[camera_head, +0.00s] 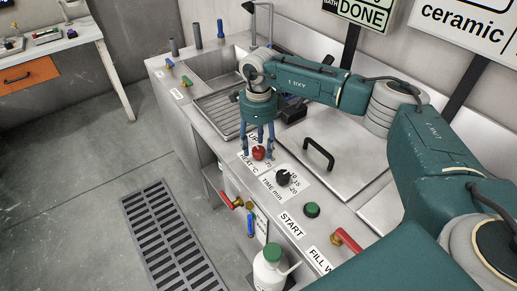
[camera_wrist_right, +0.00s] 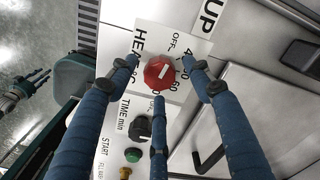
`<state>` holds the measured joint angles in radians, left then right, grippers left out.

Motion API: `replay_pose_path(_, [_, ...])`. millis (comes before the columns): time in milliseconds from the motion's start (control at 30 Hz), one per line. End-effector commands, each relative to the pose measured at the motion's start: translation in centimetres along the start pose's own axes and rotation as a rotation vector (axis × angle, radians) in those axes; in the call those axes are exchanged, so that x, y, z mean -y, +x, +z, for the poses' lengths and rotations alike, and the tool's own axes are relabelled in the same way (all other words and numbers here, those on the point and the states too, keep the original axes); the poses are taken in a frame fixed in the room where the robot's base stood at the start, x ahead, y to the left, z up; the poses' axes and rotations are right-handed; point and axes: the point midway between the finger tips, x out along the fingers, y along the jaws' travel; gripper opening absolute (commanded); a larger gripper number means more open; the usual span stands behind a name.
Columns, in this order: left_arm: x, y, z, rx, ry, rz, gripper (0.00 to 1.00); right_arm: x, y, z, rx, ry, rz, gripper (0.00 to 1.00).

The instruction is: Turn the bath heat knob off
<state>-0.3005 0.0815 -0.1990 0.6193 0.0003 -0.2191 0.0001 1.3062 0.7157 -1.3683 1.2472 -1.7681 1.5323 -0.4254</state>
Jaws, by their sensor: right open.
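The red heat knob (camera_head: 259,153) sits on a white HEAT °C plate on the bath's steel front deck. It also shows in the right wrist view (camera_wrist_right: 160,74), with a white line across its face. An OFF mark and numbers are printed beside it; which mark the line points to is hard to tell. My right gripper (camera_head: 259,146) points down over the knob, its three blue fingers spread around it. In the wrist view the fingertips are close to the knob, with no clear contact. What seems to be my left gripper (camera_wrist_right: 28,88) shows small at the wrist view's left edge.
A black TIME min knob (camera_head: 283,178) and a green START button (camera_head: 312,210) lie nearby along the deck. A black lid handle (camera_head: 318,156) stands behind. Floor before the bench is open.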

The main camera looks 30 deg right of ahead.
Motion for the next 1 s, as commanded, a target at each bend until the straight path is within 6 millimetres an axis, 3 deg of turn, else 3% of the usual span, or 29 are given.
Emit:
replay_pose_path(200, [-0.1,0.0,-0.1,-0.001,0.001,0.001,0.40,0.1,-4.9,0.1,0.003,0.000,-0.003,0.50])
replay_pose_path(400, [-0.1,0.0,-0.1,-0.001,0.001,0.002,0.40,0.1,-8.4,0.1,0.003,0.000,-0.003,0.50])
replay_pose_path(600, [-0.1,0.0,-0.1,-0.001,0.001,0.002,0.40,0.0,-9.9,0.0,0.002,0.000,-0.001,0.50])
replay_pose_path(1000, [-0.2,0.0,-0.1,-0.001,0.001,0.002,0.40,0.0,-10.0,0.0,0.001,0.000,0.000,0.50])
